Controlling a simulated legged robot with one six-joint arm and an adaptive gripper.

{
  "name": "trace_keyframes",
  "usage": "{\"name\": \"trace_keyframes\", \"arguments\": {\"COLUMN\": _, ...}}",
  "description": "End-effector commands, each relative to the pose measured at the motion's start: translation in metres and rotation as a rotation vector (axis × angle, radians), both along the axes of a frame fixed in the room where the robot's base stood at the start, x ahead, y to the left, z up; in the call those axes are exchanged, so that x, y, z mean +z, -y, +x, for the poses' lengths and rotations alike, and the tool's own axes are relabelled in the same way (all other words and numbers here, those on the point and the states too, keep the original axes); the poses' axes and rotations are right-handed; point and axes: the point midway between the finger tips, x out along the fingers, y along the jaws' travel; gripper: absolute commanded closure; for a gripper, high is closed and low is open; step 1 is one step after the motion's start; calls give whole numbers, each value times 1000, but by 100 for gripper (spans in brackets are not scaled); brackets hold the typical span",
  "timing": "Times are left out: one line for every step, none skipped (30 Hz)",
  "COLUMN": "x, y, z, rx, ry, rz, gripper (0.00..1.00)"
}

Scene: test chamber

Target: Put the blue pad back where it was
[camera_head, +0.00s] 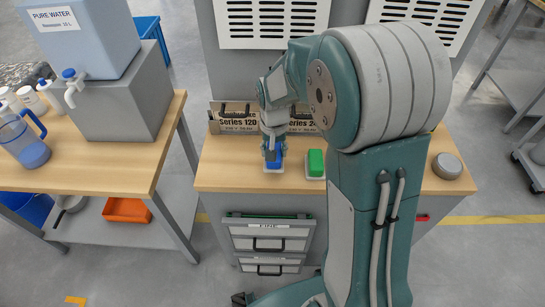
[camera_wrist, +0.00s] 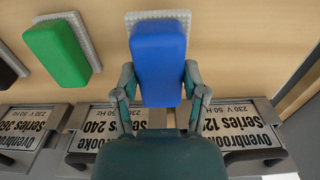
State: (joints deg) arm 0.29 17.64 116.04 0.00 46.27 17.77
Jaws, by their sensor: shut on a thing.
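The blue pad (camera_head: 273,161) is a block held between the two fingers of my gripper (camera_head: 272,146) over the wooden bench top. In the wrist view the blue pad (camera_wrist: 160,58) sits between the fingers (camera_wrist: 162,88), which grip its sides near its lower end. A pale textured plate (camera_wrist: 158,14) shows behind the blue pad's upper edge. The pad hides most of this plate, and I cannot tell whether the two touch. A green pad (camera_head: 315,162) lies on a similar plate beside it; it also shows in the wrist view (camera_wrist: 56,53).
Labelled grey units (camera_head: 232,119) stand along the bench's back. A round grey object (camera_head: 447,166) lies at the right. A black thing (camera_wrist: 8,70) shows at the wrist view's left edge. Drawers (camera_head: 268,242) are below. A side table (camera_head: 85,175) holds a water dispenser and jug.

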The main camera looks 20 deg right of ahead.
Motion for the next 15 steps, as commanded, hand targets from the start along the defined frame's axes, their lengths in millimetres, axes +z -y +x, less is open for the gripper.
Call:
{"name": "trace_keyframes", "arguments": {"x": -2, "y": -1, "z": 2, "rx": 0, "ry": 0, "rz": 0, "gripper": 82}}
{"name": "trace_keyframes", "arguments": {"x": -4, "y": -1, "z": 3, "rx": 0, "ry": -1, "rz": 0, "gripper": 82}}
{"name": "trace_keyframes", "arguments": {"x": -6, "y": -2, "z": 5, "rx": 0, "ry": -1, "rz": 0, "gripper": 82}}
{"name": "trace_keyframes", "arguments": {"x": -9, "y": -2, "z": 7, "rx": 0, "ry": -1, "rz": 0, "gripper": 82}}
{"name": "trace_keyframes", "arguments": {"x": -13, "y": -3, "z": 7, "rx": 0, "ry": -3, "rz": 0, "gripper": 82}}
{"name": "trace_keyframes", "arguments": {"x": -20, "y": -2, "z": 6, "rx": 0, "ry": -4, "rz": 0, "gripper": 82}}
{"name": "trace_keyframes", "arguments": {"x": -25, "y": -2, "z": 6, "rx": 0, "ry": -4, "rz": 0, "gripper": 82}}
{"name": "trace_keyframes", "arguments": {"x": -30, "y": -2, "z": 6, "rx": 0, "ry": -4, "rz": 0, "gripper": 82}}
{"name": "trace_keyframes", "arguments": {"x": -35, "y": -2, "z": 6, "rx": 0, "ry": -4, "rz": 0, "gripper": 82}}
{"name": "trace_keyframes", "arguments": {"x": -37, "y": -2, "z": 6, "rx": 0, "ry": -3, "rz": 0, "gripper": 82}}
{"name": "trace_keyframes", "arguments": {"x": -38, "y": -2, "z": 6, "rx": 0, "ry": -1, "rz": 0, "gripper": 82}}
{"name": "trace_keyframes", "arguments": {"x": -39, "y": -2, "z": 6, "rx": 0, "ry": 1, "rz": 0, "gripper": 88}}
{"name": "trace_keyframes", "arguments": {"x": -38, "y": -2, "z": 6, "rx": 0, "ry": 1, "rz": 0, "gripper": 88}}
{"name": "trace_keyframes", "arguments": {"x": -38, "y": -2, "z": 6, "rx": 0, "ry": 1, "rz": 0, "gripper": 88}}
{"name": "trace_keyframes", "arguments": {"x": -38, "y": -2, "z": 6, "rx": 0, "ry": 1, "rz": 0, "gripper": 88}}
